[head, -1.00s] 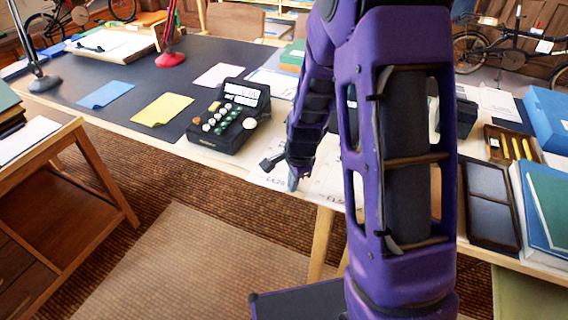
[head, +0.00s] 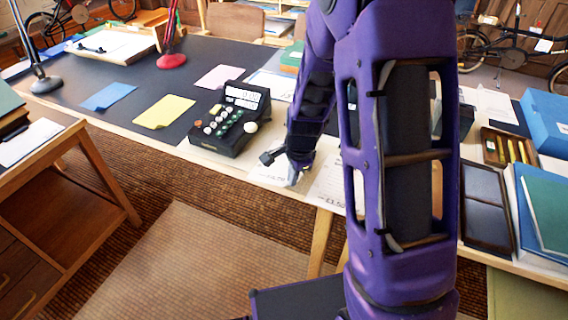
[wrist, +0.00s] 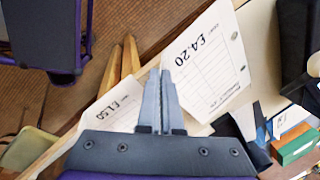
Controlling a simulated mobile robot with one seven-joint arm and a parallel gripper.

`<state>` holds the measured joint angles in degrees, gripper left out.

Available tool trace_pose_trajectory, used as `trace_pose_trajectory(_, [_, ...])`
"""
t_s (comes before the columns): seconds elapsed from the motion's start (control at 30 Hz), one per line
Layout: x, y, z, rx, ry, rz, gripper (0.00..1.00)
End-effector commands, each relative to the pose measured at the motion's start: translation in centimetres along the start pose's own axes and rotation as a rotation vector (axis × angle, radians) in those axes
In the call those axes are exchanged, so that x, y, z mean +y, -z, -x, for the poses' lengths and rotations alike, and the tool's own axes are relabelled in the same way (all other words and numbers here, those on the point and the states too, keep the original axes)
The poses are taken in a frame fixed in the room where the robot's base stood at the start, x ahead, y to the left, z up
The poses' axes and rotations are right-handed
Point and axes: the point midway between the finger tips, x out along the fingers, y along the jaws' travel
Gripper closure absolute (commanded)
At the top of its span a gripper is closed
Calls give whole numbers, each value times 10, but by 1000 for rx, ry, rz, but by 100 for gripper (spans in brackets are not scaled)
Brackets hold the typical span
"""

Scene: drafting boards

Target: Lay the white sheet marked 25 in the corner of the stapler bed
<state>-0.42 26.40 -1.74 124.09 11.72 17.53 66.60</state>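No sheet marked 25 can be read in either view. A white sheet marked £4.20 (wrist: 212,65) lies at the table's front edge, and it also shows in the head view (head: 268,174). A second white sheet marked £1.50 (wrist: 105,108) lies beside it, partly behind my arm in the head view (head: 328,187). My gripper (wrist: 160,74) is over the place where these sheets meet, its fingers side by side and almost touching. No sheet is clearly seen between them. In the head view my gripper (head: 293,182) is low at the table edge. I cannot make out a stapler bed.
A black cash register (head: 228,120) stands left of my gripper. Yellow (head: 164,111), blue (head: 108,96) and pink (head: 219,76) sheets lie on the dark table mat. Right of my arm are a dark tray (head: 487,205), a pencil box (head: 508,148) and blue folders. My arm hides the middle.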

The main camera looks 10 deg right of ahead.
Motion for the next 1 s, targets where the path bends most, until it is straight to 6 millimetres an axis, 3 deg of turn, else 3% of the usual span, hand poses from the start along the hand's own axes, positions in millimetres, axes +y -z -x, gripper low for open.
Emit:
trace_pose_trajectory(0.7, [-8,0,37,0,0,0,100])
trace_pose_trajectory(1.0, [-9,0,39,0,0,0,100])
